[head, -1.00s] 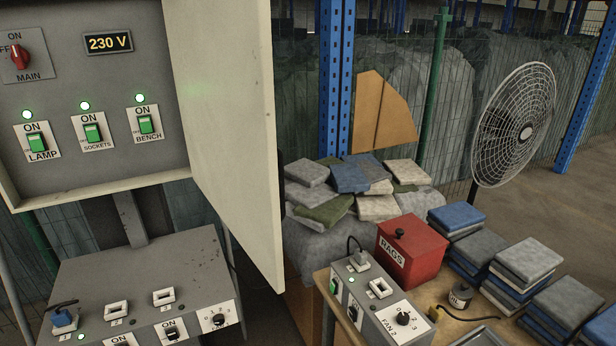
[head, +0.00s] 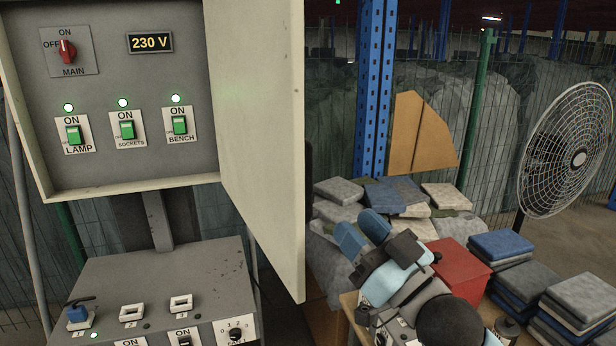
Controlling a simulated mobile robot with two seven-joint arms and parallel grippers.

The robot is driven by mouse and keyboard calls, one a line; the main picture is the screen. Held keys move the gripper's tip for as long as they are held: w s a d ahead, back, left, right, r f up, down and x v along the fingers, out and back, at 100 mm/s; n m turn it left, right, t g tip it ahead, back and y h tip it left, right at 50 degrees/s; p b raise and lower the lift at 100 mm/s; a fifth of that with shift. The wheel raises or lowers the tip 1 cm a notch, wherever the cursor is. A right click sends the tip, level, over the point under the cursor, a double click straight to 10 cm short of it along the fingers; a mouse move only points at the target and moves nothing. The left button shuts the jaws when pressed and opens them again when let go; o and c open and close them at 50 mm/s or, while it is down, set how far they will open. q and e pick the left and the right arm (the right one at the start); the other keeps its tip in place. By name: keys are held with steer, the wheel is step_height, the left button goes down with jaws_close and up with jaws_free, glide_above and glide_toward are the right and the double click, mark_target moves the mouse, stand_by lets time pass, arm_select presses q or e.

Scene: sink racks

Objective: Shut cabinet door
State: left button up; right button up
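The grey wall cabinet (head: 105,165) stands open at the upper left. Its pale door (head: 262,130) is hinged on the right side of the box and stands swung out towards me. Inside the cabinet are a red main switch (head: 66,50), a 230 V display (head: 150,42) and three green switches with lit lamps. My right gripper (head: 362,231) is to the right of the door's free edge, apart from it in the picture. Its two blue fingertips are spread with nothing between them. My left gripper is not in view.
A grey switch box (head: 165,275) sits below the cabinet. Behind my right arm are a red rags box (head: 462,272) and stacks of folded cloths (head: 510,245). A blue post (head: 375,100) and a fan (head: 570,150) stand further back.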

mark_target(311, 178)
steer(key=p+x, duration=0.2)
steer(key=x, duration=0.9)
steer(key=shift+w, duration=0.2)
steer(key=shift+w+a+r+h, duration=0.15)
steer(key=shift+w+a+h, duration=0.15)
steer(key=shift+w+a, duration=0.15)
jaws_close()
